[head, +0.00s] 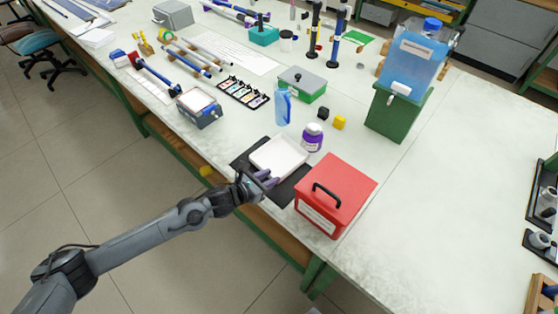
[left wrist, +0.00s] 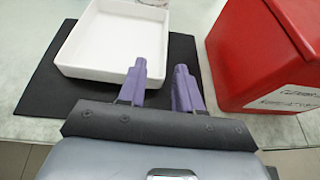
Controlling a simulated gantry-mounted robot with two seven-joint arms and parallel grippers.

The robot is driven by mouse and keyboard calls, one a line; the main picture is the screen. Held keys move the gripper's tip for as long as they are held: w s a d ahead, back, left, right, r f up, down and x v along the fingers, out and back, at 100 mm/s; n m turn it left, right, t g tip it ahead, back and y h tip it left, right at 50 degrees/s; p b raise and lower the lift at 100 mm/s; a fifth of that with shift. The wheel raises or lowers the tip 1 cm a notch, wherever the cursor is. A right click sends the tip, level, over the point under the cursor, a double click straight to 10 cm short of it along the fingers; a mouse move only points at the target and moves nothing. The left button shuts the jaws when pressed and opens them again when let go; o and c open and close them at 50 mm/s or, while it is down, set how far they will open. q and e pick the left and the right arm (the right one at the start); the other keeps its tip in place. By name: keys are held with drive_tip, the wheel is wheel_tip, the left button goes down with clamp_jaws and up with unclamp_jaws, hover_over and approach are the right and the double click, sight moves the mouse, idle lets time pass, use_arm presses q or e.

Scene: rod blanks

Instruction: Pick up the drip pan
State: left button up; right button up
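The drip pan is a shallow white rectangular tray (head: 279,155) lying on a black mat near the front edge of the bench. It also shows in the left wrist view (left wrist: 105,35). My left gripper (head: 268,178) is at the pan's near side, by a corner. In the left wrist view its two purple fingers (left wrist: 160,72) are apart, with nothing held between them. The left finger overlaps the pan's near wall in the picture, and the right finger is over the mat beyond the pan's corner. I cannot tell whether they touch the pan. My right gripper is not in view.
A red box with a black handle (head: 337,192) stands close to the right of the pan. A purple-labelled jar (head: 312,138) and a blue bottle (head: 283,106) stand behind it. The black mat (left wrist: 45,90) shows left of the pan, with clear bench beyond.

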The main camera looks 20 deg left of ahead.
sight(288, 172)
use_arm(q)
drive_tip(key=x, duration=0.4)
drive_tip(key=shift+s+d+f, duration=0.1)
drive_tip(key=shift+d, duration=0.05)
drive_tip(key=x, duration=0.2)
drive_tip(key=b+x, duration=0.1)
drive_tip(key=x, duration=0.1)
drive_tip(key=shift+s+d+f, duration=0.2)
drive_tip(key=shift+s+d, duration=0.05)
drive_tip(key=shift+w+d+f, duration=0.15)
drive_tip(key=shift+w+d, duration=0.05)
drive_tip(key=shift+w, duration=0.3)
clamp_jaws()
